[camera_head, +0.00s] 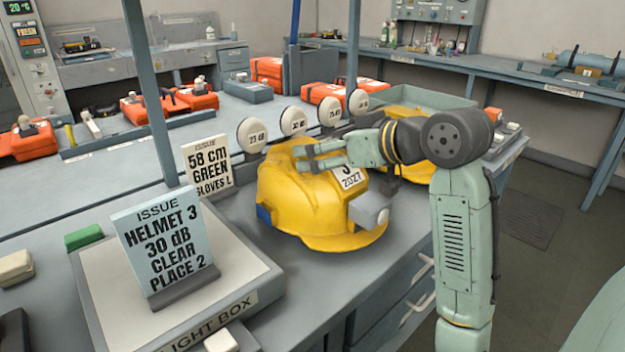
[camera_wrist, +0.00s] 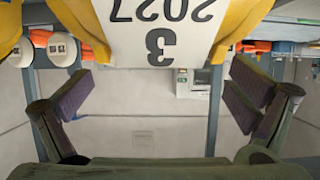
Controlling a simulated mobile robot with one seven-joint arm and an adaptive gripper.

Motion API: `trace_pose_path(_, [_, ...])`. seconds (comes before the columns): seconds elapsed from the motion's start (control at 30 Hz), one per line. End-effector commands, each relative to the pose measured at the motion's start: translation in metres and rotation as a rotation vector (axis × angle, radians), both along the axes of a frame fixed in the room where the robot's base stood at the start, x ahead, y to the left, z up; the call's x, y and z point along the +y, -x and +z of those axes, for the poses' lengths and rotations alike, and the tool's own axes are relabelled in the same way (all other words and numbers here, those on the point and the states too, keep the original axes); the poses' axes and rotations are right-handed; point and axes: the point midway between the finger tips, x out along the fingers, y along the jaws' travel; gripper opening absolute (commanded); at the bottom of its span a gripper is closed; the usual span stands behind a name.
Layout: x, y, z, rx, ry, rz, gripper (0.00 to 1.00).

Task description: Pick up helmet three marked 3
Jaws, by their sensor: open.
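A yellow helmet (camera_head: 310,205) sits on the grey bench in the head view, with a white label reading 2027 and a partly hidden 3. In the wrist view the label (camera_wrist: 165,35) shows 3 and 2027 upside down. My gripper (camera_head: 312,155) is at the upper part of this helmet in the head view. In the wrist view its two fingers (camera_wrist: 160,100) are spread wide apart, with the label beyond and between them. I cannot tell whether a finger touches the shell. A blue card (camera_head: 160,240) reads "Issue, Helmet 3, 30 dB, clear, place 2".
A second yellow helmet (camera_head: 410,125) stands behind my arm, partly hidden. A card (camera_head: 207,165) reading "58 cm green, gloves L" and several round white ear cups (camera_head: 293,121) stand behind the helmet. A light box (camera_head: 225,300) is at front left. A blue-grey post (camera_head: 150,90) rises at left.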

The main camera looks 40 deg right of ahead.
Motion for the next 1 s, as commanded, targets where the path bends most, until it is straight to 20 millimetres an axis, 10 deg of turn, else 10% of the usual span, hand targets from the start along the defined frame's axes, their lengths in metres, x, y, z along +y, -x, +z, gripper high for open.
trace_pose_path(0.4, [0.0011,-0.0159,-0.0065,-0.001,0.0,0.0,0.99])
trace_pose_path(1.0, [0.001,-0.0156,-0.0067,0.0,0.0,-0.001,0.59])
